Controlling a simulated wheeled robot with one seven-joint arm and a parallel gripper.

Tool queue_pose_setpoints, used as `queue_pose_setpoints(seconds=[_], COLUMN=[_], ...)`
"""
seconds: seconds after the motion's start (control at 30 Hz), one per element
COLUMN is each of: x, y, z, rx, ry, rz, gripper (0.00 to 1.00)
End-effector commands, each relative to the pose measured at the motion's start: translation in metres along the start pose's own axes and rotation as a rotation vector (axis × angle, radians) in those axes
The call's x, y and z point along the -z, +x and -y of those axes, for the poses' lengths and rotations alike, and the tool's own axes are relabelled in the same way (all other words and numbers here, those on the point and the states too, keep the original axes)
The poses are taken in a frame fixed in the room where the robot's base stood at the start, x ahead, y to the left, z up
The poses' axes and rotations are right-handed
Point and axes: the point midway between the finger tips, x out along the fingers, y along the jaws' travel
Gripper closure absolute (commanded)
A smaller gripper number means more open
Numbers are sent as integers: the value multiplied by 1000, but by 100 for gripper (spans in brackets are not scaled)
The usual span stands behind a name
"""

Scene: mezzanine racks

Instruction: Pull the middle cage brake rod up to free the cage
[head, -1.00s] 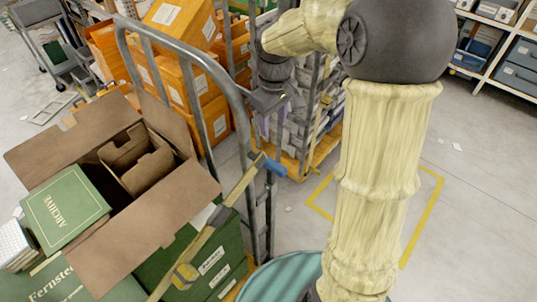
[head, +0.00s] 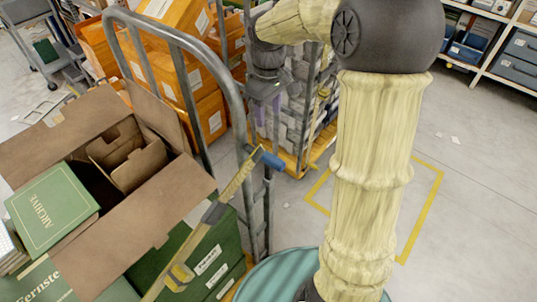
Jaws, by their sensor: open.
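The near roll cage has a grey tubular frame (head: 233,75) with a short blue grip (head: 268,158) on its right upright. A second cage with a yellow base (head: 290,160) stands behind it, loaded with pale packages (head: 297,130). A thin upright with a yellow part (head: 323,92) shows on its right side; I cannot tell for certain whether it is the brake rod. My gripper (head: 268,112) points down in front of the second cage, with its pale purple fingers apart. It appears empty. The arm hides part of the second cage's top.
A yellow strap (head: 232,187) slants across the near cage. An open brown carton (head: 110,235) and green archive boxes (head: 205,265) fill that cage. Orange crates (head: 205,115) stand behind. Floor with a yellow marking (head: 425,215) is clear at right. Shelves (head: 490,45) stand back right.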

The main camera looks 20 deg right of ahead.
Motion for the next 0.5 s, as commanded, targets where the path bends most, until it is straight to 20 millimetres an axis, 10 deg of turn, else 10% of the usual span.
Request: queue_pose_setpoints(seconds=[0.5], x=[-1], y=[55], z=[1], rx=[3], ry=[-1], rz=[4], gripper=[51])
